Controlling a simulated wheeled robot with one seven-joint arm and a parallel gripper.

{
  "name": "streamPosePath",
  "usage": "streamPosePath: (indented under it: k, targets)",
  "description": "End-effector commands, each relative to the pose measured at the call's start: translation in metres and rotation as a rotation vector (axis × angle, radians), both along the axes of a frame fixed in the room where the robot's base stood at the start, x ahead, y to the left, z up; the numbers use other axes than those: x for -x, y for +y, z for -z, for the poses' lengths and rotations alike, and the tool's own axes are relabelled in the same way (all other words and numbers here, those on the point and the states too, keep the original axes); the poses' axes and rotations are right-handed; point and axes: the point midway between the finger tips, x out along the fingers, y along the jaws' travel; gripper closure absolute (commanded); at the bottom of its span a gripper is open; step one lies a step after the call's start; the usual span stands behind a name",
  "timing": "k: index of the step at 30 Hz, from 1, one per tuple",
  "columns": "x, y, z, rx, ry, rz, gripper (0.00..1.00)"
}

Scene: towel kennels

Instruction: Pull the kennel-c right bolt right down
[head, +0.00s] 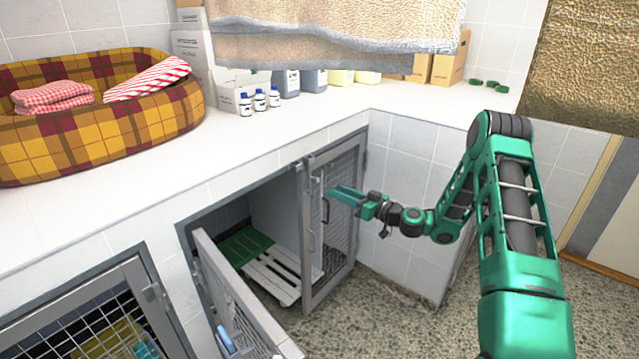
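The kennel under the counter has two door leaves. The left leaf (240,300) is swung open toward me. My gripper (331,191) points left at the upper part of the right leaf, near the bolt side. Whether its teal fingers touch the metalwork, or are parted, is too small to tell. No kennel label is readable.
A slatted white pallet (284,277) and green mat (246,247) lie inside the kennel. Another mesh door (90,315) is at the lower left. A plaid pet bed (95,125) with towels, bottles (260,100) and boxes stand on the counter. Speckled floor (385,320) is clear.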

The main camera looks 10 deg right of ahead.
Motion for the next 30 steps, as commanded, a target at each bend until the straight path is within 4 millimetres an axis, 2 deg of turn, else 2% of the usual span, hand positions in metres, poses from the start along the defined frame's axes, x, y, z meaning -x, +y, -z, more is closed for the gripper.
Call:
streamPosePath:
  k: [5, 18, 24, 30]
  targets:
    - [-0.015, -0.004, -0.001, 0.002, -0.003, 0.015, 0.70]
    - [-0.072, 0.028, 0.000, 0.002, -0.001, 0.024, 0.70]
    - [-0.082, 0.036, 0.000, 0.002, 0.000, 0.025, 0.70]
    - [-0.083, 0.037, -0.001, 0.001, 0.000, 0.025, 0.70]
